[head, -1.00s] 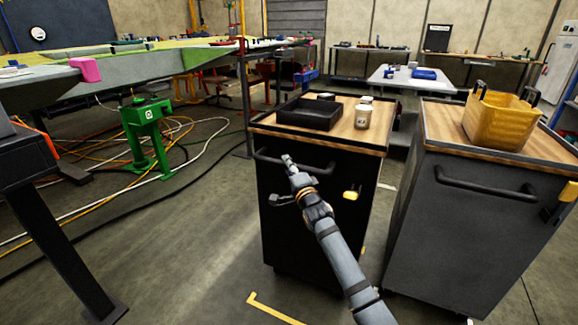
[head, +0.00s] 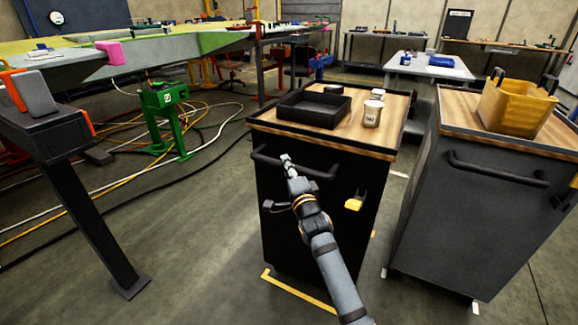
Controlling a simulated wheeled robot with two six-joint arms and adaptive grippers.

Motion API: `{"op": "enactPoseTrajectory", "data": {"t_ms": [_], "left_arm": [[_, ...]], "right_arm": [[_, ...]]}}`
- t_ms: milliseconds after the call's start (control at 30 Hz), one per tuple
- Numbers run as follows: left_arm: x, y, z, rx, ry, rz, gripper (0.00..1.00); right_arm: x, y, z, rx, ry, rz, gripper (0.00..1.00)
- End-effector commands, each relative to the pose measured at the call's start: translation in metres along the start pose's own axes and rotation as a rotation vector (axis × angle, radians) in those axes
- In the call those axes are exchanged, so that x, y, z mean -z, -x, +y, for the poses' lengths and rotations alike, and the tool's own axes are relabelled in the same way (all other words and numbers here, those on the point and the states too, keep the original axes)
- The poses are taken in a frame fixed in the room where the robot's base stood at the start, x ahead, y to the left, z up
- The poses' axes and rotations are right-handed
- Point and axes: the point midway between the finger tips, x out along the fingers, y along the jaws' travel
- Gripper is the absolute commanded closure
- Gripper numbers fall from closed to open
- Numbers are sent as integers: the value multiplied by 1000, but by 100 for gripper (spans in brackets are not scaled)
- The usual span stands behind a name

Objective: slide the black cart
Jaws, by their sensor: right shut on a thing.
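The black cart (head: 310,215) stands in the middle of the head view. It has a wooden top (head: 385,140) and a dark bar handle (head: 320,171) across its near face. My right gripper (head: 286,160) is at the left half of this handle and is shut on it. The fingers are small in the view, and my arm hides part of the cart's front. My left gripper is not in view.
A black tray (head: 314,109) and a cup (head: 372,113) sit on the cart top. A grey cart (head: 475,220) with a yellow tote (head: 515,108) stands close on the right. Yellow floor tape (head: 300,291) lies at the cart's base. Cables cross the floor at left.

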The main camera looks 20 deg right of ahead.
Motion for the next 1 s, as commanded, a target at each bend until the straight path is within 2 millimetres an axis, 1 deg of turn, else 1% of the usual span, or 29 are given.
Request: {"op": "enactPoseTrajectory", "data": {"t_ms": [33,233,267,400,667,767,867,1000], "left_arm": [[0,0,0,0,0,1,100],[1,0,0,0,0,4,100],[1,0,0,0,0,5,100],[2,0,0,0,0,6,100],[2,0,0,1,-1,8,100],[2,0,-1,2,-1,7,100],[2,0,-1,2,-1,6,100],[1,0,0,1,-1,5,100]], "right_arm": [[-1,2,5,-10,-4,-2,100],[-2,2,7,-12,-6,-2,100],[-2,2,7,-12,-6,-2,75],[-2,1,6,-10,-5,-2,56],[-1,1,4,-6,-3,-1,55],[-1,5,4,-7,-3,-2,55],[-1,21,5,-9,-3,-2,55],[-1,56,5,-10,-4,-2,55]]}}
